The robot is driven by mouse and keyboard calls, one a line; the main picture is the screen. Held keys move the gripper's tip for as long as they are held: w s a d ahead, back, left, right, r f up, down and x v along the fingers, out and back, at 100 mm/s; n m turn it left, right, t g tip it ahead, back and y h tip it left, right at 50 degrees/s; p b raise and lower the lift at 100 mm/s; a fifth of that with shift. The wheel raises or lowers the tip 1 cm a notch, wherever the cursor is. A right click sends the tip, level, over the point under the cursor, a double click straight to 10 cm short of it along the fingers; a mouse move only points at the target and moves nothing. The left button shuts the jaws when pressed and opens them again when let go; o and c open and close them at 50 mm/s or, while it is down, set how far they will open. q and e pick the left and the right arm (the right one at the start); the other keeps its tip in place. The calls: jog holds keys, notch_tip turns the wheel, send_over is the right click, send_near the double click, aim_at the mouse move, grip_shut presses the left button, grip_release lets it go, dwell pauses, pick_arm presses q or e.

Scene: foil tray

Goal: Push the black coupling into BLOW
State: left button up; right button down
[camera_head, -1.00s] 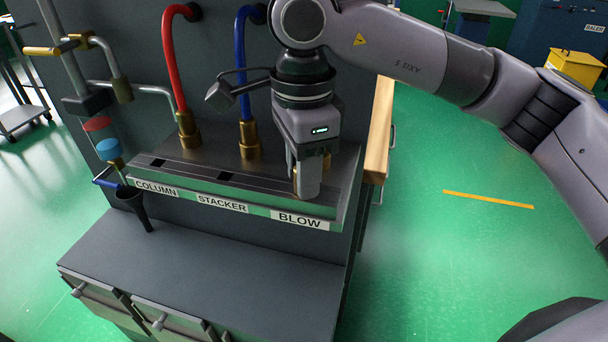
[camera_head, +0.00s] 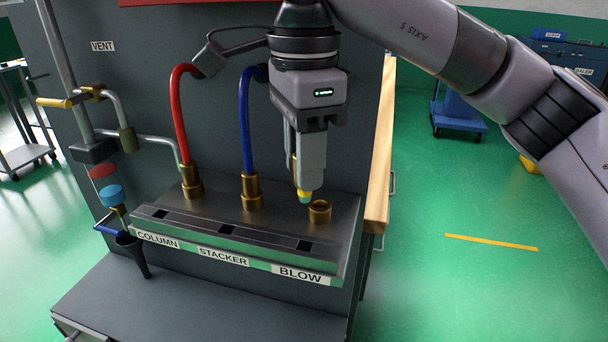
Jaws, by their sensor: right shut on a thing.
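My right gripper (camera_head: 305,188) is shut on a small piece with a yellow and green tip (camera_head: 305,197). It points down above the manifold, slightly left of the open brass BLOW socket (camera_head: 320,211), apart from it. The fingers hide most of the held piece, so I cannot tell whether it is the black coupling; no black coupling shows plainly. The BLOW label (camera_head: 300,275) is on the manifold's front edge. My left gripper is not in view.
A red hose (camera_head: 180,120) and a blue hose (camera_head: 245,130) sit in brass fittings behind the COLUMN and STACKER labels. A wooden edge (camera_head: 379,170) runs along the right.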

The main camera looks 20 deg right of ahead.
jog(key=shift+r+p, duration=2.15)
jog(key=shift+r, duration=0.3)
jog(key=shift+f+b, duration=1.05)
jog(key=shift+f, duration=0.55)
jog(key=c, duration=0.8)
grip_release()
